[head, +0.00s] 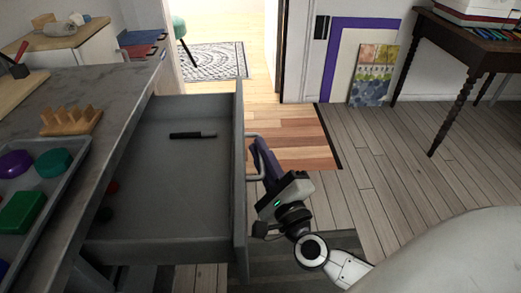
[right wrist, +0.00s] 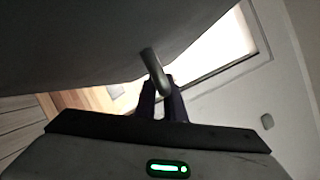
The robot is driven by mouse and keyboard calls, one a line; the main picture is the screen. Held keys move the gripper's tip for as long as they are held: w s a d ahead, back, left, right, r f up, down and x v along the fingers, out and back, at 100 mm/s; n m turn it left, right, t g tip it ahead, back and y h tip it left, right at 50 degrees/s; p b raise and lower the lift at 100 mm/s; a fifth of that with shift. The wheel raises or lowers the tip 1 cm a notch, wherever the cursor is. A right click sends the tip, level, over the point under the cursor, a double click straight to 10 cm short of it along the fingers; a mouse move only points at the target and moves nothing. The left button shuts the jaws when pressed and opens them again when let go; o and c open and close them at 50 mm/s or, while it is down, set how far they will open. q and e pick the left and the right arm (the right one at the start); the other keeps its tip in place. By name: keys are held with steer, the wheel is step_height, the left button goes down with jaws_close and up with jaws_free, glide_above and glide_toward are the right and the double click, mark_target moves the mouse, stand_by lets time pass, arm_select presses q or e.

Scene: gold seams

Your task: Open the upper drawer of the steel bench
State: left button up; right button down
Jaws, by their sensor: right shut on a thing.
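The upper drawer (head: 165,223) of the steel bench (head: 98,88) stands pulled well out, and its grey inside shows in the head view. A black-handled tool (head: 192,135) lies on the drawer floor, and small dark and red things sit in the shade at its left. My right gripper (head: 256,160) is at the outer side of the drawer front (head: 239,190), shut on the bar handle (head: 252,137). In the right wrist view both fingers close around the handle (right wrist: 153,70), with the drawer front (right wrist: 90,45) above. My left gripper is not in view.
A tray (head: 72,160) with purple and green pieces and a wooden rack (head: 70,120) rest on the bench top. A dark wooden table (head: 470,45) stands at the back right. The plank floor (head: 390,170) right of my right arm is clear.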

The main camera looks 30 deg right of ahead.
stand_by(0.3)
steer(key=c, duration=2.1)
jaws_free()
steer(key=shift+s, duration=0.15)
steer(key=v, duration=1)
steer(key=shift+f, duration=0.1)
